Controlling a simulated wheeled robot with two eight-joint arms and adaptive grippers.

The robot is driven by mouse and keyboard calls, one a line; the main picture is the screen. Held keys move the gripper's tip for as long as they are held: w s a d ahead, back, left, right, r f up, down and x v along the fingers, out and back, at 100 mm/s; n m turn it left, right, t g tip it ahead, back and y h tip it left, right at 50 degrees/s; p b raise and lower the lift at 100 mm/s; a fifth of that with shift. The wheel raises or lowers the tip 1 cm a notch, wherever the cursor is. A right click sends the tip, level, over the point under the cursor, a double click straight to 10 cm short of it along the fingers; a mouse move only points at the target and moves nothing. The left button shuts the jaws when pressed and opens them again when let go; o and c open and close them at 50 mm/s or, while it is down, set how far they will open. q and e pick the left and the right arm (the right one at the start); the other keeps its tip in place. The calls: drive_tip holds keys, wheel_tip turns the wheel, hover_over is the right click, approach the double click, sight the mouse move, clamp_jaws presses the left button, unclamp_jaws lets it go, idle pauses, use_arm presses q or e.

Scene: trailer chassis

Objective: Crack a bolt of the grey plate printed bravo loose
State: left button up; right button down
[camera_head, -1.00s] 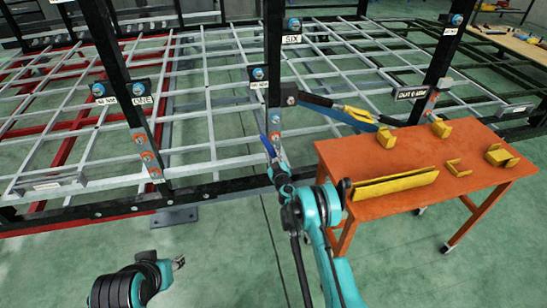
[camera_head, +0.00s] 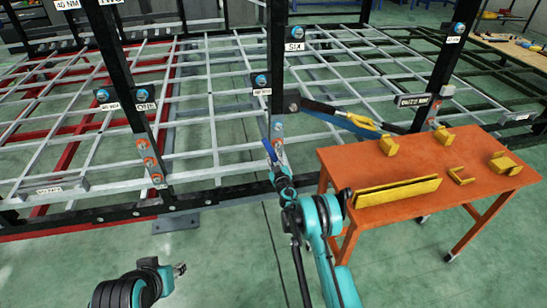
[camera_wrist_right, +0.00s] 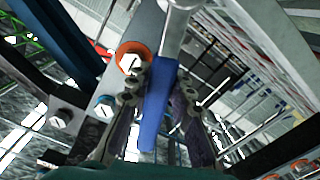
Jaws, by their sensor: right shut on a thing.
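My right gripper (camera_head: 277,162) is at the middle black post and is shut on a blue-handled tool (camera_wrist_right: 156,105) with a silver shaft. The tool's blue handle also shows in the head view (camera_head: 266,149). A grey plate (camera_head: 278,127) is on that post just above the gripper. Any print on it cannot be read. In the right wrist view, a bolt with an orange ring (camera_wrist_right: 131,58) is left of the shaft, and a blue-ringed bolt (camera_wrist_right: 105,106) is below it. The tool's working end is out of frame. My left gripper (camera_head: 179,269) is low at left, away from the frame; its jaws are unclear.
An orange table (camera_head: 335,158) with yellow brackets (camera_head: 397,191) stands right of my right arm. Another post at left carries a plate with orange-ringed bolts (camera_head: 149,161). Black rails (camera_head: 230,190) run along the frame's front. The green floor between my arms is clear.

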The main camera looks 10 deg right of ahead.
drive_tip(key=shift+w, duration=0.8)
idle(0.9)
drive_tip(key=c, duration=2.2)
unclamp_jaws()
clamp_jaws()
drive_tip(key=shift+a+f+n, duration=0.3)
drive_tip(key=shift+a+n, duration=0.35)
drive_tip(key=shift+n, duration=0.25)
drive_tip(key=shift+a+f+n, duration=0.4)
drive_tip(key=shift+a+n, duration=0.2)
drive_tip(key=shift+n, duration=0.3)
drive_tip(key=shift+d+r, duration=0.1)
drive_tip(key=shift+d, duration=0.1)
drive_tip(key=shift+s, duration=0.2)
